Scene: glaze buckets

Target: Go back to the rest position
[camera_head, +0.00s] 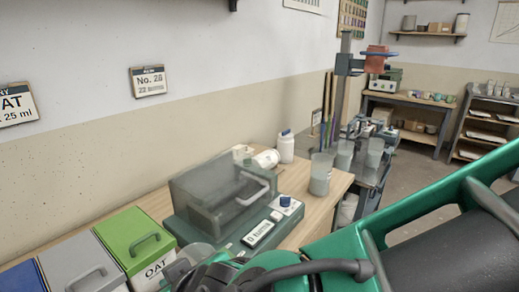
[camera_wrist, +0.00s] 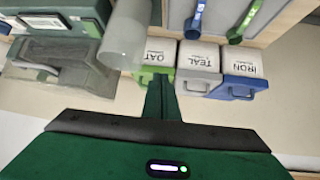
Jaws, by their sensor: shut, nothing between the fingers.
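My gripper (camera_wrist: 161,82) shows in the wrist view with its green fingers together and nothing between them. It points toward the green OAT bucket (camera_wrist: 157,58), with the grey TEAL bucket (camera_wrist: 198,65) and the blue IRON bucket (camera_wrist: 244,70) to the right. In the head view my green arm fills the lower right, and the fingertips cannot be made out. There the green OAT bucket (camera_head: 133,240) and a grey bucket (camera_head: 85,268) stand at lower left, lids on. A translucent cup (camera_wrist: 125,35) is left of the fingers in the wrist view.
A machine with a clear hood (camera_head: 222,190) and a small display stands on the wooden bench. White bottles (camera_head: 286,147) and a part-filled cup (camera_head: 320,175) are behind it. A cart with cups (camera_head: 373,153) stands beyond. Blue (camera_wrist: 196,18) and green scoops show in the wrist view.

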